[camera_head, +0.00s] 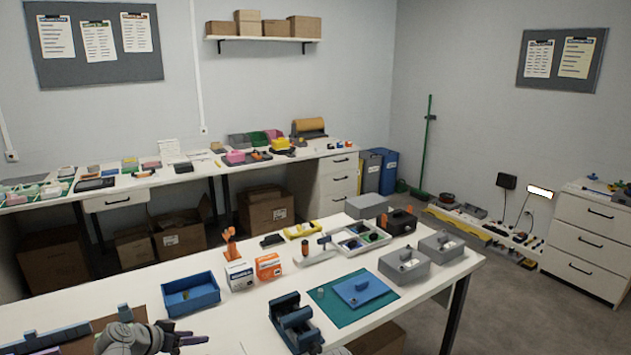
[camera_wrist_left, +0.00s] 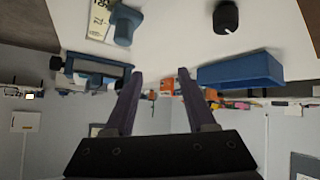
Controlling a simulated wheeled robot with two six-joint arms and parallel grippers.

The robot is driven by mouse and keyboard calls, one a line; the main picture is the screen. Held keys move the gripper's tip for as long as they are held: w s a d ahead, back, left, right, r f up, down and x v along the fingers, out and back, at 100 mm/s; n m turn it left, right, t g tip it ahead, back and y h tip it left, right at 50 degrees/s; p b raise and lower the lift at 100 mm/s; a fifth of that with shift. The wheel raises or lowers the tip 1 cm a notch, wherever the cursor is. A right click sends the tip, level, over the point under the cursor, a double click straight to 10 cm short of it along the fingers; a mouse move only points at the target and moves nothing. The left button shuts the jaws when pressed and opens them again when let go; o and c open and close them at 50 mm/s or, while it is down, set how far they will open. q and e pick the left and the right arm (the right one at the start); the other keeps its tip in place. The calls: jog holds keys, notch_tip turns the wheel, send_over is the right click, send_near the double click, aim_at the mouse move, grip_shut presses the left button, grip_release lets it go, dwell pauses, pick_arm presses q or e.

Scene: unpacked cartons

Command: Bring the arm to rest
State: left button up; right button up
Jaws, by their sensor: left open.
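My left gripper (camera_head: 190,340) is low in the head view, near the table's front edge, left of centre. In the left wrist view my left gripper (camera_wrist_left: 160,74) shows two dark purple fingers spread apart with nothing between them. That view appears upside down, with the white table (camera_wrist_left: 180,30) at the top. A blue open bin (camera_head: 191,295) lies beyond the gripper in the head view and also shows in the wrist view (camera_wrist_left: 240,70). My right gripper is not seen.
A blue device (camera_head: 295,322) stands right of the gripper. A green mat (camera_head: 330,312) carries a blue flat case (camera_head: 361,288). Grey boxes (camera_head: 404,265) stand at the right. White and orange small boxes (camera_head: 268,267) stand behind. Bare table lies between bin and blue device.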

pick_arm(q)
jog(key=s+d+f+g+p, duration=0.1)
jog(key=s+d+g+p, duration=0.4)
jog(key=d, duration=1.1)
jog(key=s+d+r+g+y+p, duration=0.1)
jog(key=s+d+g+y, duration=0.1)
jog(key=s+d, duration=0.3)
jog(key=s+d+r+g+y+p, duration=0.1)
jog(key=s+d+y, duration=0.3)
jog(key=s, duration=0.5)
jog(key=shift+d+g+p, duration=0.35)
jog(key=shift+g+p, duration=0.35)
jog(key=shift+p, duration=0.05)
jog(key=shift+s, duration=0.1)
